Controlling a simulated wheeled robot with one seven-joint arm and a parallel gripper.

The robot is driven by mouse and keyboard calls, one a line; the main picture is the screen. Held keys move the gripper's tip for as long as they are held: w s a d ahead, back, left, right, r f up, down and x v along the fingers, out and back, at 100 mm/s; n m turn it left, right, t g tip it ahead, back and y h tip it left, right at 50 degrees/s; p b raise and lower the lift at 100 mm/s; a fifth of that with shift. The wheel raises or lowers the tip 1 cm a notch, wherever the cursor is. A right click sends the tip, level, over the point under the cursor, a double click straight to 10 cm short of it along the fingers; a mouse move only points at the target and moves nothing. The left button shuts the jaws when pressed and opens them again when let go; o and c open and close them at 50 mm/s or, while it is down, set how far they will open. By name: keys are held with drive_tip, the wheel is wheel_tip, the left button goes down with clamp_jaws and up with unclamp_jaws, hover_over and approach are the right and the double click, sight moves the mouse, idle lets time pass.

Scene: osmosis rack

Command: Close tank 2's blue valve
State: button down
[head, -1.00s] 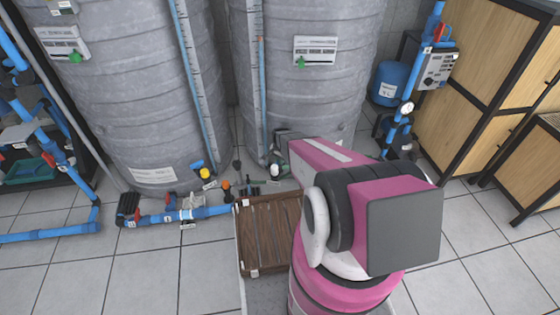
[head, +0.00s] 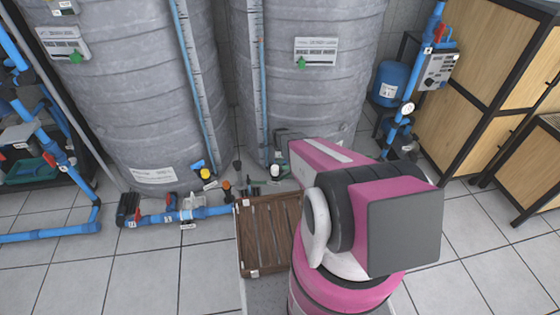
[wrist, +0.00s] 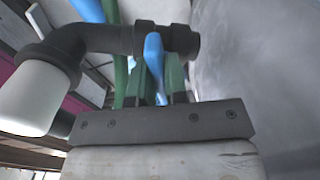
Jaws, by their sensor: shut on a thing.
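In the wrist view a blue valve handle (wrist: 153,55) stands upright between the green fingers of my gripper (wrist: 148,75), which is shut on it. The handle sits at a dark pipe fitting (wrist: 110,40) that bends down at the left to a white end piece (wrist: 32,97). In the head view my pink arm reaches to the base of the right grey tank (head: 305,95). The arm hides the gripper's fingers and the blue handle there. A white-capped fitting (head: 275,171) shows just left of the arm. The tank's number cannot be read.
Another grey tank (head: 130,90) stands at the left. Blue floor piping (head: 65,236) with red-handled valves runs along its front. A wooden slatted platform (head: 268,235) lies below my arm. Wooden cabinets (head: 480,90) stand at the right. The tiled floor is open at both sides.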

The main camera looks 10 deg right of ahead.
drive_tip(key=shift+m, duration=0.9)
drive_tip(key=c, duration=1.1)
unclamp_jaws()
drive_tip(key=shift+c, duration=0.2)
wheel_tip(320, 180, up, 11)
drive_tip(key=shift+f, duration=0.1)
